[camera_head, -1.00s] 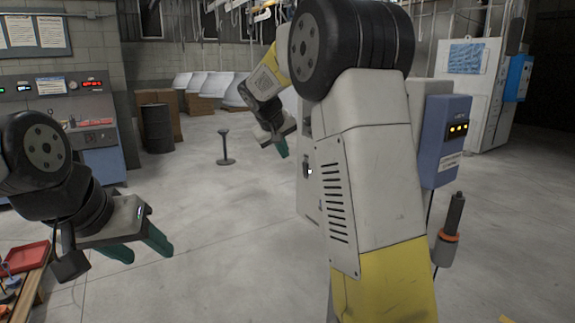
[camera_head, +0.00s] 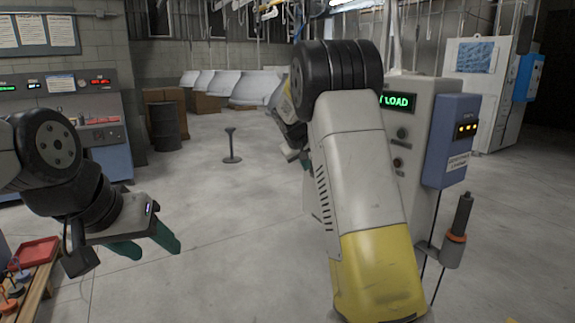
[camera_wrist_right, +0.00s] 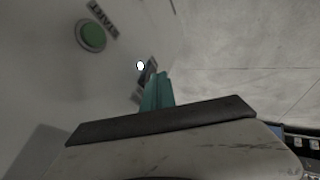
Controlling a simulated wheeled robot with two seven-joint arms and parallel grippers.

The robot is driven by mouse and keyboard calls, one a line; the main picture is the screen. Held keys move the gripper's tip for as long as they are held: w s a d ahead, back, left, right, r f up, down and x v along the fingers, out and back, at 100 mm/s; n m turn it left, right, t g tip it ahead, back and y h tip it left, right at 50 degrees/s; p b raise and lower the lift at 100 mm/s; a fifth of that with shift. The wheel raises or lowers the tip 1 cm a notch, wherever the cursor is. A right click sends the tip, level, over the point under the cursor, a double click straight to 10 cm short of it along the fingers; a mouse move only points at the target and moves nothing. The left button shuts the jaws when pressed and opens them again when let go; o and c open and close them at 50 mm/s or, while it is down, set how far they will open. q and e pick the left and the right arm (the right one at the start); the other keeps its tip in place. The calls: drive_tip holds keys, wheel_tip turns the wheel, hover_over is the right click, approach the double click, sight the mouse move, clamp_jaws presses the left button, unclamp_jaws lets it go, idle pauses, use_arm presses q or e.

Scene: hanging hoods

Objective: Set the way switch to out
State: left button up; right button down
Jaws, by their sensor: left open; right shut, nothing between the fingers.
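The grey control cabinet (camera_head: 427,125) stands right of centre, with a green display reading "LOAD" (camera_head: 398,102). In the right wrist view, a small dark switch with a white round tip (camera_wrist_right: 141,66) sits on the panel face, below a green START button (camera_wrist_right: 91,36). My right gripper's teal fingers (camera_wrist_right: 160,82) are shut and empty right beside this switch; I cannot tell whether they touch it. In the head view my right arm hides the switch and most of the right gripper (camera_head: 306,164). My left gripper (camera_head: 147,243) is open and empty at the left.
A blue box (camera_head: 450,140) with orange lights is on the cabinet's right side, above a grey cylinder (camera_head: 455,248). A short black post (camera_head: 231,147) stands on open floor. A red tray (camera_head: 37,250) lies on a bench at lower left.

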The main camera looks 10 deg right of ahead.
drive_tip(key=shift+d, duration=0.25)
drive_tip(key=shift+w+d+r, duration=0.15)
drive_tip(key=shift+d, duration=0.15)
drive_tip(key=shift+r, duration=0.2)
drive_tip(key=shift+r, duration=0.6)
